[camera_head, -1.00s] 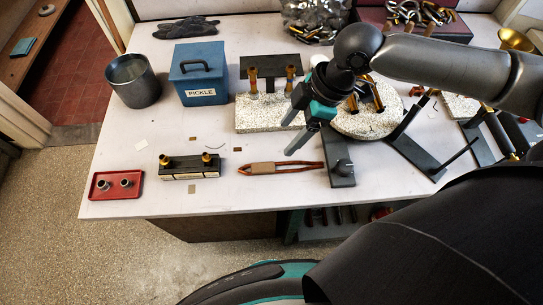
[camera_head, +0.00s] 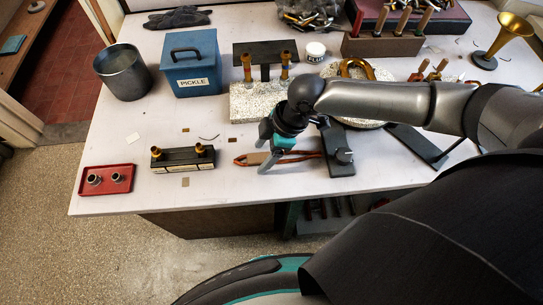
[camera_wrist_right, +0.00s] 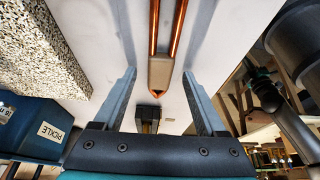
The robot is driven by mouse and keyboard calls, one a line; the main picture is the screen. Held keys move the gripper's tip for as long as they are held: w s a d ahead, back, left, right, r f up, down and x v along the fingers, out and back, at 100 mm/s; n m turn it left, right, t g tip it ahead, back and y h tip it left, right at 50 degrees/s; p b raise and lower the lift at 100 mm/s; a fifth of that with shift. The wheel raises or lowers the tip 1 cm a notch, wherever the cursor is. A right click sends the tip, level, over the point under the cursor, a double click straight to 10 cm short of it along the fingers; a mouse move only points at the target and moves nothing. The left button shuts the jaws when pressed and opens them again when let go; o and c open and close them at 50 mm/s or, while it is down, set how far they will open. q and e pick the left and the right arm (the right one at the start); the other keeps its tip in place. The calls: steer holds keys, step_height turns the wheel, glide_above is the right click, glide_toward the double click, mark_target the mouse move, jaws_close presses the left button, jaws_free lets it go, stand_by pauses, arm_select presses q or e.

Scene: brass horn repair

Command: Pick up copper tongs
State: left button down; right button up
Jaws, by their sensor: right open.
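The copper tongs (camera_head: 310,155) lie flat on the white bench, with a tan wrapped section near their left end. They also show in the right wrist view (camera_wrist_right: 160,71), copper arms running up the picture, tip end pointing down. My right gripper (camera_head: 263,160) is low over the left part of the tongs and covers some of them. In the right wrist view its two fingers (camera_wrist_right: 160,76) are apart, with the wrapped section between them and clear space on both sides. My left gripper is not in view.
A black block with brass pieces (camera_head: 182,158) sits left of the tongs, and a dark metal stand (camera_head: 338,158) is close by their right end. A speckled slab (camera_head: 240,103) and the blue PICKLE box (camera_head: 197,75) stand behind. A red tray (camera_head: 106,186) is at far left.

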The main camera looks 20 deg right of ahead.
jaws_close()
stand_by(0.6)
